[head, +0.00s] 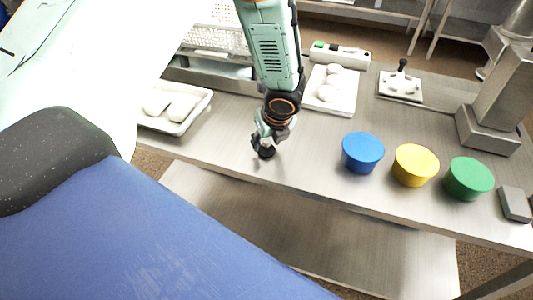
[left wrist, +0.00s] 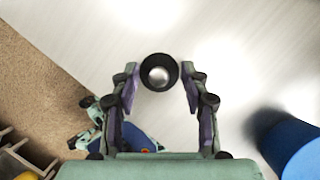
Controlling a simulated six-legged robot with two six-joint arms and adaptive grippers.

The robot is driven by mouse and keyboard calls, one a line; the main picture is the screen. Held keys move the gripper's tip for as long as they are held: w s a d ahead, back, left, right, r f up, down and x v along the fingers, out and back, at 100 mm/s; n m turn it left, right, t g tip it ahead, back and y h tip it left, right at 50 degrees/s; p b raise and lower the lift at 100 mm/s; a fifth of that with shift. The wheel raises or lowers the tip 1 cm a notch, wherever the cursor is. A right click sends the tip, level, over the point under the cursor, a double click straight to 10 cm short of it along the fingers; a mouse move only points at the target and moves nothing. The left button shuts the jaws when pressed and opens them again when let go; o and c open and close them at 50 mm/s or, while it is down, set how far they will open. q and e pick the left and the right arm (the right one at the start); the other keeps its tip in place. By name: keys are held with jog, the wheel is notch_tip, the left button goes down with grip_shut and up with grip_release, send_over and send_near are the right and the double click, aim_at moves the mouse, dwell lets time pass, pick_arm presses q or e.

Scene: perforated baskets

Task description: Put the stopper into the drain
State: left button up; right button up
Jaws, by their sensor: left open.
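My left gripper (head: 262,138) reaches down from the top over the steel table and is open. A small round black piece (head: 266,152) is right below its fingertips, close to the table's front edge. In the left wrist view this black piece (left wrist: 159,72) is a dark ring with a shiny middle. It lies between and slightly beyond the two open fingers (left wrist: 160,88), with gaps on both sides. I cannot tell whether it is the stopper or the drain, and I see no second such piece. My right gripper does not show.
Blue (head: 362,152), yellow (head: 415,165) and green (head: 468,178) tubs stand to the right, with a grey block (head: 515,204) beyond. White trays (head: 172,127) (head: 331,107), a knobbed plate (head: 401,98) and a white basket (head: 222,30) are behind. Bare steel surrounds the black piece.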

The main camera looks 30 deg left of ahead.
pick_arm(q)
jog(key=shift+w+a+f, duration=0.1)
jog(key=shift+w+f, duration=0.05)
jog(key=shift+f, duration=0.2)
jog(key=shift+a, duration=0.3)
jog(key=shift+d, duration=0.3)
jog(key=c, duration=0.6)
jog(key=shift+a, duration=0.2)
grip_shut()
